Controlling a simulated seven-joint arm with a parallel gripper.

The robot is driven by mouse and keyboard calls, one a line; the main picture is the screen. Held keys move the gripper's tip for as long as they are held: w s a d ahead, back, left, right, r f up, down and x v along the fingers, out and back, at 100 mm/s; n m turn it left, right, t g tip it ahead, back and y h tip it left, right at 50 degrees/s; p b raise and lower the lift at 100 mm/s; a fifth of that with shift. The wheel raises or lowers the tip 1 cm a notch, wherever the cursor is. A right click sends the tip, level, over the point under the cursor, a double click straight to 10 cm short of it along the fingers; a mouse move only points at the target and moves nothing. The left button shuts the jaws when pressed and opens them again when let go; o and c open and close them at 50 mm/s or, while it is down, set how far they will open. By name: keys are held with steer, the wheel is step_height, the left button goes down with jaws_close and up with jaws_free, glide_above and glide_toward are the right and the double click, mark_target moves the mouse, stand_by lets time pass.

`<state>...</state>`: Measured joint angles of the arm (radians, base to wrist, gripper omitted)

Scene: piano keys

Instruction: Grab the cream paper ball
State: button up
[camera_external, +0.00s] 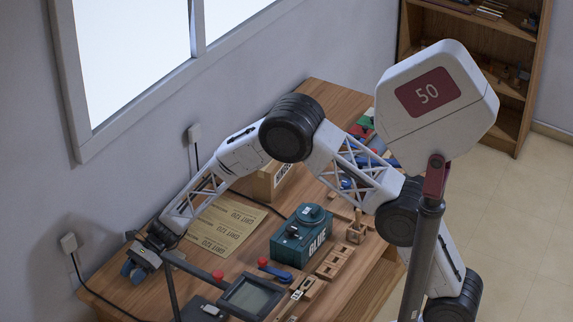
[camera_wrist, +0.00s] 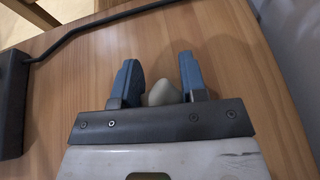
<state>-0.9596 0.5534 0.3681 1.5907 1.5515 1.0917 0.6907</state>
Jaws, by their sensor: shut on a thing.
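The cream paper ball (camera_wrist: 162,92) shows as a small pale, rounded lump between my two blue fingers in the wrist view. Its lower part is hidden behind the dark plate of my gripper (camera_wrist: 160,80). My gripper is shut on the ball, with one finger on each side. In the external view my gripper (camera_external: 134,271) is low over the left end of the wooden desk, and the ball cannot be made out there. I cannot tell whether the ball touches the desk.
A black cable (camera_wrist: 85,30) crosses the desk (camera_wrist: 245,75) beyond my fingers. A dark object (camera_wrist: 12,105) lies at left. Externally, sandpaper sheets (camera_external: 226,224), a teal box (camera_external: 300,240) marked BLUE, a grey-screened device (camera_external: 250,296) and wooden blocks (camera_external: 335,262) occupy the desk to the right.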

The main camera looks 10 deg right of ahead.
mark_target(124, 277)
steer(key=shift+r, duration=0.1)
steer(key=shift+r, duration=0.75)
step_height(124, 277, up, 2)
steer(key=shift+r, duration=0.1)
steer(key=s+d, duration=0.2)
steer(key=d, duration=0.2)
steer(key=s+d, duration=0.2)
steer(key=d, duration=0.3)
steer(key=s+d+r, duration=0.1)
steer(key=s+d, duration=0.2)
steer(key=d, duration=0.2)
steer(key=shift+d, duration=0.15)
